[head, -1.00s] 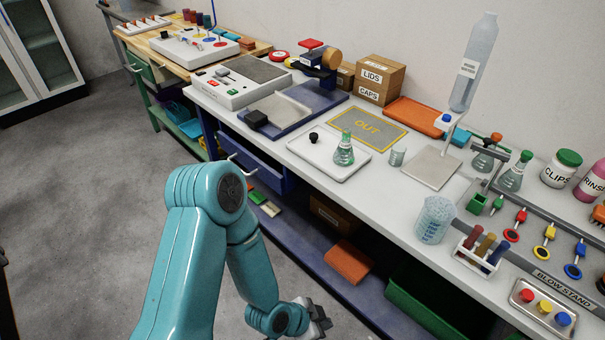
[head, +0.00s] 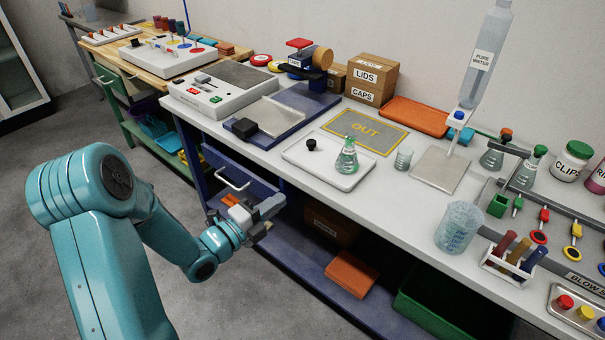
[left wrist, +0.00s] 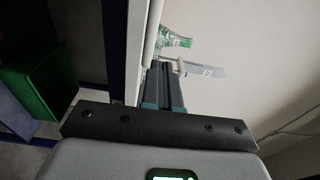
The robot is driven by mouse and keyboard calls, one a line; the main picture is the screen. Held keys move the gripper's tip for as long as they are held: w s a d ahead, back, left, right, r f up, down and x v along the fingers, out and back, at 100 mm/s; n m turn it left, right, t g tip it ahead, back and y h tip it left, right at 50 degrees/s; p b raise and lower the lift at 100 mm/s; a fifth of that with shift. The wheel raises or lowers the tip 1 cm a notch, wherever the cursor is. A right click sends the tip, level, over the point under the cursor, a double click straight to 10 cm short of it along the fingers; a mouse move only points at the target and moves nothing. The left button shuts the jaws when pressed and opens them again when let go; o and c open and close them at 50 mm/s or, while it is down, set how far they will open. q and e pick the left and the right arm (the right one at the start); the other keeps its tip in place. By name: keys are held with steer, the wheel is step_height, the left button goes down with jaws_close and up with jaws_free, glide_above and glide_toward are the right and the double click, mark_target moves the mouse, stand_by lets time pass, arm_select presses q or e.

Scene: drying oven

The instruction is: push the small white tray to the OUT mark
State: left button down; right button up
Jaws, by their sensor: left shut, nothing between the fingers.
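The small white tray (head: 318,165) lies on the bench in the head view. It has a black knob (head: 311,145) at its left and carries a flask of green liquid (head: 346,160). The OUT mark (head: 378,139), a yellow-edged grey rectangle, is on the bench just behind the tray, towards the wall. My left gripper (head: 275,206) is shut and empty in front of the bench, apart from the tray, to its lower left. In the left wrist view its dark fingers (left wrist: 163,88) point towards a green flask (left wrist: 172,40), seen sideways. My right gripper is out of view.
A blue platform (head: 290,112) stands left of the tray. A small beaker (head: 403,159) and a grey plate (head: 440,169) stand to its right, and an orange tray (head: 413,115) lies behind. A drawer handle (head: 232,180) juts out near my left gripper.

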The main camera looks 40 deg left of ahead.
mark_target(304, 166)
arm_select(q)
steer(key=s+a+y, duration=0.2)
steer(key=a, duration=0.2)
steer(key=shift+n, duration=0.4)
steer(key=w+p, duration=0.1)
steer(key=w, duration=0.3)
steer(key=w+d, duration=0.1)
steer(key=w, duration=0.4)
steer(key=w+p, duration=0.1)
steer(key=w, duration=0.4)
steer(key=shift+d+f+p, duration=0.25)
steer(key=shift+p, duration=0.05)
steer(key=w+b, duration=0.3)
steer(key=shift+d+f, duration=0.15)
steer(key=shift+f, duration=0.15)
steer(key=shift+w+r+b, duration=0.15)
steer(key=shift+w+b, duration=0.15)
steer(key=shift+r, duration=0.1)
steer(key=shift+s, duration=0.1)
